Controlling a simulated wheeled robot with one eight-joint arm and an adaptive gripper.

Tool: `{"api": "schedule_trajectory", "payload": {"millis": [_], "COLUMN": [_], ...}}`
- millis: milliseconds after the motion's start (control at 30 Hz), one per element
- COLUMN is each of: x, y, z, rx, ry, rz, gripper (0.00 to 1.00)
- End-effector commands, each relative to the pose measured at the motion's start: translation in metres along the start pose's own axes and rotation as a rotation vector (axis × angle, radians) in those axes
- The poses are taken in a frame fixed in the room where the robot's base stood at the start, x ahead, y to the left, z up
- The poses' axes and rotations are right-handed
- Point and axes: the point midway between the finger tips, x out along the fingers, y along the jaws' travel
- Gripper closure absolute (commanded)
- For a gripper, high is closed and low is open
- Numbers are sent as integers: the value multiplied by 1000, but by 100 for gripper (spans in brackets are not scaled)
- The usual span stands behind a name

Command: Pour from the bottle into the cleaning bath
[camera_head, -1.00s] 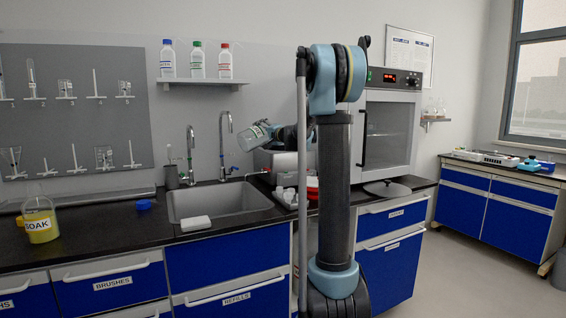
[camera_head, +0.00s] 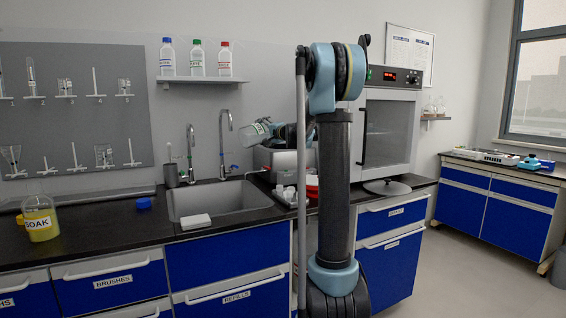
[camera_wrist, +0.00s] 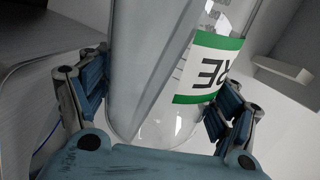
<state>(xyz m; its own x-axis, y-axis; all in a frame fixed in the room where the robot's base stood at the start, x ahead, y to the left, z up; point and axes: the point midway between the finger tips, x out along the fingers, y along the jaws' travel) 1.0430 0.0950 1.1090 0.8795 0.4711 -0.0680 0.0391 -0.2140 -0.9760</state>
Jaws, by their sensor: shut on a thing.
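My gripper (camera_wrist: 155,105) is shut on a clear bottle (camera_wrist: 150,126) with a white and green label, seen close up in the wrist view. In the head view the bottle (camera_head: 252,134) is held tilted in the air, above and left of a grey metal box that looks like the cleaning bath (camera_head: 286,162). My gripper (camera_head: 268,128) is partly hidden by my own arm. The inside of the bath and any liquid in the bottle cannot be made out.
The sink (camera_head: 218,200) with two tall taps lies left of the bath. A tray of small white items (camera_head: 287,197) stands in front. An oven (camera_head: 388,130) is at the right. A SOAK jar (camera_head: 40,220) stands far left.

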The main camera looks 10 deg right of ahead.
Motion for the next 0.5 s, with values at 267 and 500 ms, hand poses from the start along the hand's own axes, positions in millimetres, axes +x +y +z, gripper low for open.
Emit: {"api": "schedule_trajectory", "payload": {"millis": [267, 500], "x": [0, 0], "y": [0, -1], "z": [-2, -3], "rx": [32, 58], "ry": [-2, -4], "rz": [-1, -1], "gripper": [85, 85]}}
